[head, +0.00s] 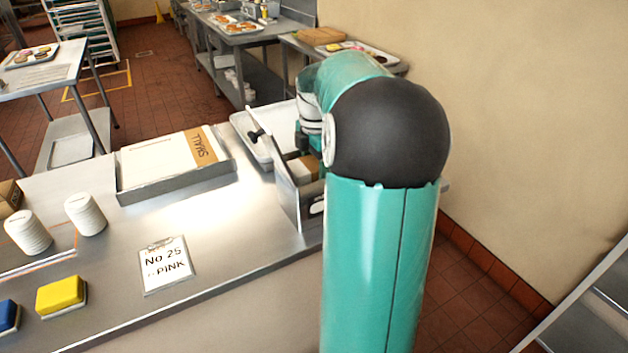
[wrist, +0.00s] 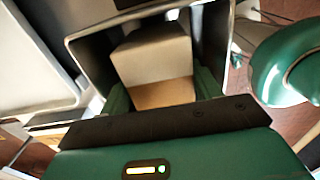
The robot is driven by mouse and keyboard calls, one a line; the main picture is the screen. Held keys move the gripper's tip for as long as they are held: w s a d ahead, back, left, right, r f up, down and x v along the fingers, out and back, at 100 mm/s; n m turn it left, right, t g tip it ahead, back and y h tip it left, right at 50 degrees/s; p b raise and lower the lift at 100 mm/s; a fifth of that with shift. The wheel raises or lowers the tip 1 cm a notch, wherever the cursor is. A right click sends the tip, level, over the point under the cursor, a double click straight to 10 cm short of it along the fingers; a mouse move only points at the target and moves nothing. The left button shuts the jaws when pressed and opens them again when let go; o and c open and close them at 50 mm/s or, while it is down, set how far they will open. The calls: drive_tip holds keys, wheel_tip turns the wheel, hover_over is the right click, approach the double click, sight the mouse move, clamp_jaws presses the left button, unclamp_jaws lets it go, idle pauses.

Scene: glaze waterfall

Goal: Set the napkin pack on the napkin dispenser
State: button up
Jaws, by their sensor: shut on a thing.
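The napkin pack (wrist: 153,57) is a pale block with a brown lower part in the wrist view. My gripper (wrist: 162,92) has its green fingers on either side of the pack and is shut on it. The napkin dispenser (head: 287,192) is a grey metal holder with upright walls and a dark knob, at the right end of the counter. In the wrist view its walls (wrist: 87,55) surround the pack on several sides. Part of the pack (head: 306,168) shows between the walls in the head view. My arm hides much of the dispenser; whether the pack touches its bottom is unclear.
A tray marked SMALL (head: 128,190) stands left of the dispenser, with a pale tray (head: 245,126) behind. Cup stacks (head: 86,214), a "No 25 Pink" clipboard (head: 168,265) and a yellow sponge (head: 61,296) lie further left. The front counter between clipboard and dispenser is clear.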

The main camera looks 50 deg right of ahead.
drive_tip(key=shift+f, duration=2.45)
drive_tip(key=shift+f, duration=0.15)
drive_tip(key=o, duration=1.1)
drive_tip(key=shift+o, duration=0.2)
wheel_tip(320, 180, up, 12)
drive_tip(key=shift+r, duration=0.2)
